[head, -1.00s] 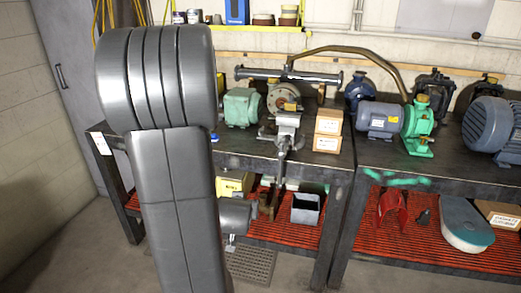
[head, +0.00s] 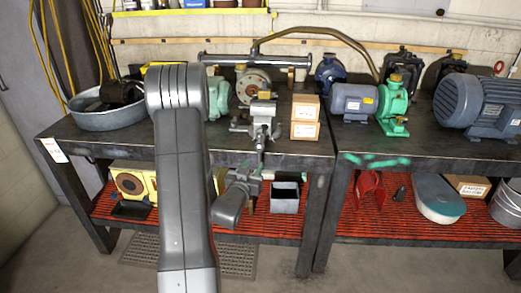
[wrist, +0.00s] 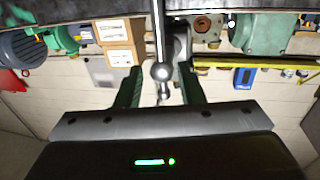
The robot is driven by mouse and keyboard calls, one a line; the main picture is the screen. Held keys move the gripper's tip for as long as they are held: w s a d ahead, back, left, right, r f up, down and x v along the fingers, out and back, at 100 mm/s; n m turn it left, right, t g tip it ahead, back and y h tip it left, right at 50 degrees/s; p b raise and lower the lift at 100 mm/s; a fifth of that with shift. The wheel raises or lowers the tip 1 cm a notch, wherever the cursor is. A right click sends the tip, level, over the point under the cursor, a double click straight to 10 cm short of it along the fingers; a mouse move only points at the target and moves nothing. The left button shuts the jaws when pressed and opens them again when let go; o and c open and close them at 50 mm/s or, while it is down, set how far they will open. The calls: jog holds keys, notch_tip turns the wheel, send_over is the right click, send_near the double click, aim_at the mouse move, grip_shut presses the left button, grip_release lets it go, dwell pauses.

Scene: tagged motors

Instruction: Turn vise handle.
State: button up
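The grey metal vise (head: 262,112) stands at the front edge of the left workbench, in the middle of the head view. Its handle (wrist: 158,30) is a thin steel bar with a ball end, upright in the wrist view, with the ball between my fingers. My gripper (wrist: 162,80) is open, one green-black finger on each side of the handle, with gaps visible on both sides. In the head view my gripper (head: 250,174) is below the bench's front edge, under the vise; its fingers are small there and partly unclear.
Two cardboard boxes (head: 305,118) stand right of the vise. A green motor (head: 394,108) and grey motors are further right. A round metal pan (head: 105,116) is on the left. The lower shelf (head: 275,226) holds a grey bin (head: 284,197) close to my gripper. Floor in front is clear.

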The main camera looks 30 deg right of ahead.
aim_at(259, 155)
jog(key=p+x, duration=0.2)
jog(key=x, duration=0.8)
grip_shut()
